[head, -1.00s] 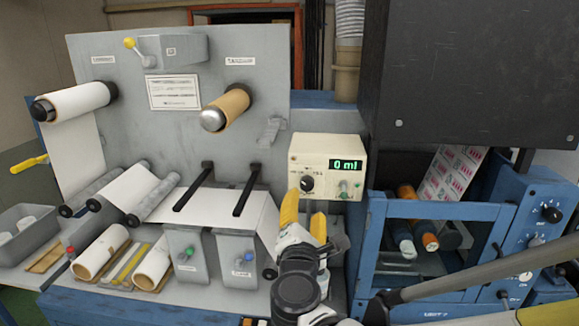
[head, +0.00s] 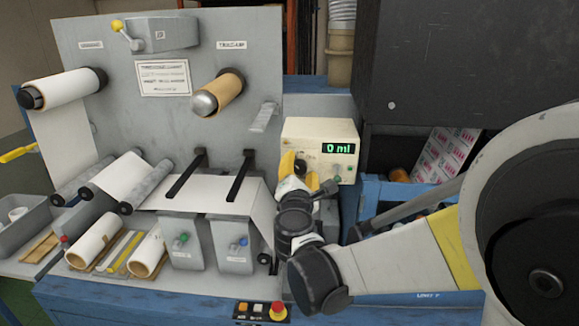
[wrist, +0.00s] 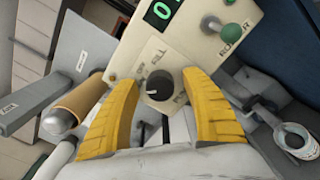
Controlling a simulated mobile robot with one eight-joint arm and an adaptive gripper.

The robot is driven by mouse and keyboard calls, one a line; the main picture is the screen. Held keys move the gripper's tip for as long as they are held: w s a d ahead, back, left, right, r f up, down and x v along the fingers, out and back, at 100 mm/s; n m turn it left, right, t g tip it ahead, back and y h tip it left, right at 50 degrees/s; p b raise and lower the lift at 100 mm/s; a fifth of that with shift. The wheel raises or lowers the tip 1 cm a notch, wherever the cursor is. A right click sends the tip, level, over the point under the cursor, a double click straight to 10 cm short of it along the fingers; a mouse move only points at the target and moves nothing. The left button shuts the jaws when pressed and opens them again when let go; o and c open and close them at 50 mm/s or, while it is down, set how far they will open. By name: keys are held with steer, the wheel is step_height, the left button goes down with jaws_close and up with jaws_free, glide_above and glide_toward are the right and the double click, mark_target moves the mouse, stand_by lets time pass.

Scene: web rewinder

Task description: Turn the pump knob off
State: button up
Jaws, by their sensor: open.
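The pump is a cream box (head: 322,130) with a green display reading "0 ml" (head: 339,148), behind my gripper in the head view. Its black knob (wrist: 159,84) shows in the wrist view, with a pale pointer mark and lettering around it, partly unreadable. In the head view the knob (head: 300,166) is partly hidden by my gripper. My gripper (wrist: 158,86) is open, its two yellow fingers on either side of the knob in the wrist view. I cannot tell whether they touch it. The gripper (head: 300,172) also shows in front of the pump in the head view.
A green-capped toggle (wrist: 230,28) sits on the pump face beside the display. A roll on a spindle (wrist: 75,108) is left of the fingers in the wrist view. The dark cabinet (head: 460,65) and blue frame stand right of the pump. A red button (head: 278,310) is at the front.

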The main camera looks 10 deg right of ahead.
steer(key=c, duration=1.2)
steer(key=shift+m, duration=0.3)
steer(key=m+b, duration=0.1)
steer(key=m, duration=0.7)
steer(key=shift+b, duration=0.4)
steer(key=o, duration=1.2)
